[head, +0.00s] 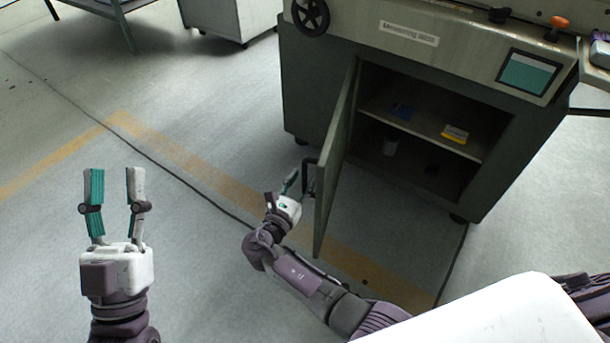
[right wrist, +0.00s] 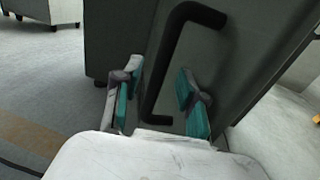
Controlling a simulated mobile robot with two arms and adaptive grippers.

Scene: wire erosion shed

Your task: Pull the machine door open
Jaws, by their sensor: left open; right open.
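The machine door (head: 336,160) is a dark green panel in the head view, hinged at the cabinet's left side and standing well open. Its black bar handle (head: 308,178) is on the outer face. My right gripper (head: 289,182) is beside the handle, partly hidden by its own hand. In the right wrist view the handle (right wrist: 164,75) runs between the two open fingers of my right gripper (right wrist: 158,95), and no clear grip on it shows. The door (right wrist: 235,60) fills the background there. My left gripper (head: 110,190) is open and empty over the floor at the left.
The machine cabinet (head: 297,95) has an open inside with a shelf (head: 430,130). A cable (head: 180,178) crosses the floor.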

